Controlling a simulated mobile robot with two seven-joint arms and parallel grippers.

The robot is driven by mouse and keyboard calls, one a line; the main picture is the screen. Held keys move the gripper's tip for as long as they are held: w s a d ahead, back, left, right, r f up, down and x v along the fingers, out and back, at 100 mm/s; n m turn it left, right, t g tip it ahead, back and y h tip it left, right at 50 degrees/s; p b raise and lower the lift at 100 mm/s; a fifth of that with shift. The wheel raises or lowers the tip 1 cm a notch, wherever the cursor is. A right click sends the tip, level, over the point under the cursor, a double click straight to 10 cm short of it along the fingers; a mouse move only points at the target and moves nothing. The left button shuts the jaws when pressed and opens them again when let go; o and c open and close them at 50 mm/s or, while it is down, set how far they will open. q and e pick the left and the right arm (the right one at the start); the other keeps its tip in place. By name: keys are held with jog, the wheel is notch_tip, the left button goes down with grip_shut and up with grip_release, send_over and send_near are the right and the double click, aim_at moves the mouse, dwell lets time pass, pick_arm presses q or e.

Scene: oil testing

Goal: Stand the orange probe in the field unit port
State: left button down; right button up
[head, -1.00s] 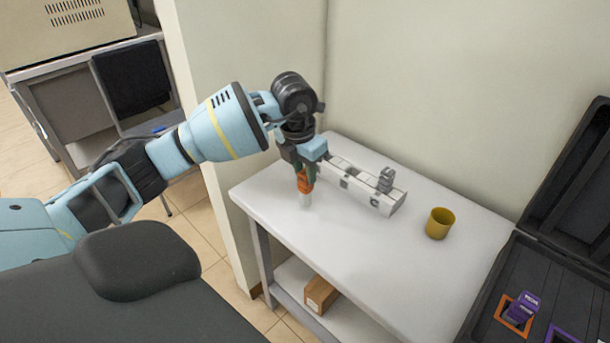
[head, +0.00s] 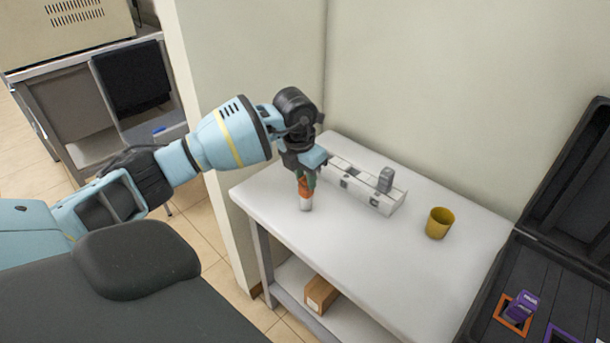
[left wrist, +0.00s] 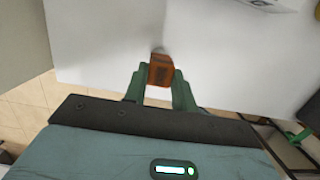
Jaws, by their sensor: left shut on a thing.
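My left gripper (head: 307,176) is shut on the orange probe (head: 305,189). The probe hangs roughly upright with its pale end down, over the left part of the white table; I cannot tell whether it touches the top. In the left wrist view the orange probe (left wrist: 160,70) sits between the green fingers of my left gripper (left wrist: 160,82). An open black case (head: 484,309) at the right has an orange-framed port (head: 505,318) and a purple-framed port (head: 558,335). A purple probe (head: 523,305) appears to stand in the orange-framed port. My right gripper is not in view.
A long white rack (head: 368,190) with a grey piece (head: 385,179) on it lies behind the probe. A yellow cup (head: 439,222) stands between rack and case. The front of the white table (head: 345,255) is clear. A cardboard box (head: 320,294) is on the lower shelf.

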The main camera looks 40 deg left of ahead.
pick_arm(q)
jog(key=shift+f, duration=0.2)
jog(key=c, duration=1.1)
grip_release()
jog(key=shift+c, duration=0.2)
notch_tip(320, 180, up, 12)
jog(key=s, duration=0.1)
jog(key=shift+s+r, duration=0.15)
jog(key=shift+s, duration=0.25)
jog(key=shift+a, duration=0.1)
